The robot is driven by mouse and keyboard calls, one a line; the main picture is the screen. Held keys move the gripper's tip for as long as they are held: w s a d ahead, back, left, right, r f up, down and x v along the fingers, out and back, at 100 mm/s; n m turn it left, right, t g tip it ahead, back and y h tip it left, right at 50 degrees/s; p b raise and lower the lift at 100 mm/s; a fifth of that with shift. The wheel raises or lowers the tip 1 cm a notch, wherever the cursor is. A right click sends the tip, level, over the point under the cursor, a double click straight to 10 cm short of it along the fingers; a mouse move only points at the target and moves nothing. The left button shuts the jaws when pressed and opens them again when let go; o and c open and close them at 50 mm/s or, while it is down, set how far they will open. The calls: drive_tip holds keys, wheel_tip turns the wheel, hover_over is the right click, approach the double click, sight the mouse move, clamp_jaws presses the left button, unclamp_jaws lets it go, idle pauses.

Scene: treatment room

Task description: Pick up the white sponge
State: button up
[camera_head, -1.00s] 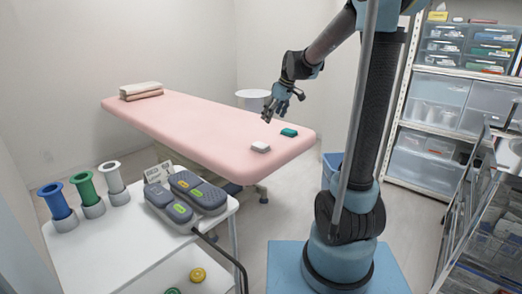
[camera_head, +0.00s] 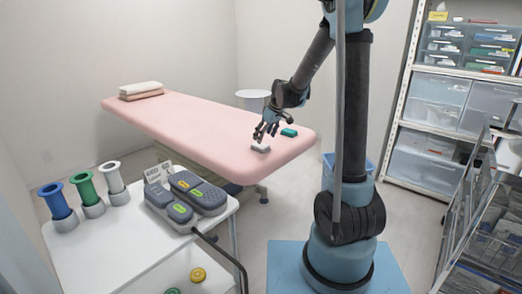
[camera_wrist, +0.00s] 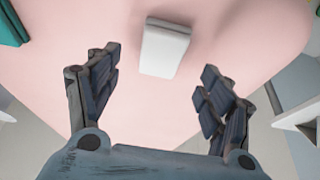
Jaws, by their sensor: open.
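The white sponge (camera_head: 261,149) lies on the pink treatment table near its right end. In the wrist view the sponge (camera_wrist: 164,48) is a white block, ahead of the space between my open fingers and not touched by them. My gripper (camera_head: 262,134) is open and empty, just above and behind the sponge in the head view, covering part of its top edge. My two fingers stand well apart in the wrist view (camera_wrist: 160,85).
A green block (camera_head: 289,132) lies right of the sponge; its corner shows in the wrist view (camera_wrist: 10,25). The pink table (camera_head: 205,125) is otherwise clear, except for folded towels (camera_head: 141,90) at its far left end. A white trolley (camera_head: 110,235) stands in front.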

sight(261, 145)
drive_tip(key=shift+x, duration=2.65)
drive_tip(key=shift+s+a, duration=0.1)
drive_tip(key=c, duration=1.2)
